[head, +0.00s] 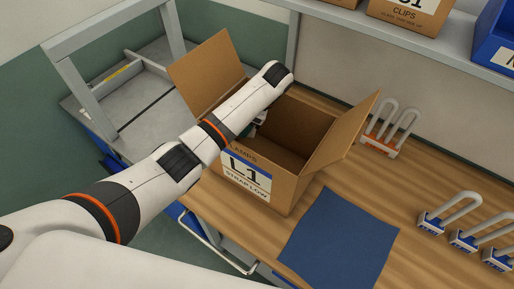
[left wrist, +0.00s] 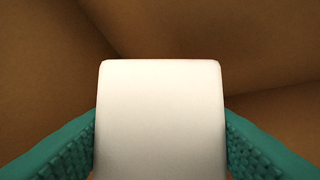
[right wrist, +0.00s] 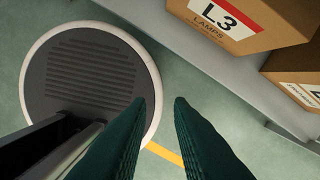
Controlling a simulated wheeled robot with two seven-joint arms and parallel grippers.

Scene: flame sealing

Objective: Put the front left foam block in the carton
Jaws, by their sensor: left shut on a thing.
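The open carton (head: 247,185), marked L1, stands on the wooden bench with its flaps up. My left arm reaches over it, and the left gripper is down inside, mostly hidden in the head view. In the left wrist view the left gripper (left wrist: 160,145) is shut on a white foam block (left wrist: 160,115), with a green finger on each side. Brown carton walls surround the block there. Whether the block touches the carton floor I cannot tell. My right gripper (right wrist: 161,103) is open and empty, away from the bench, above the floor.
A blue mat (head: 340,240) lies in front of the carton. A shelf with boxes (head: 408,12) runs above. A grey frame (head: 100,80) stands left.

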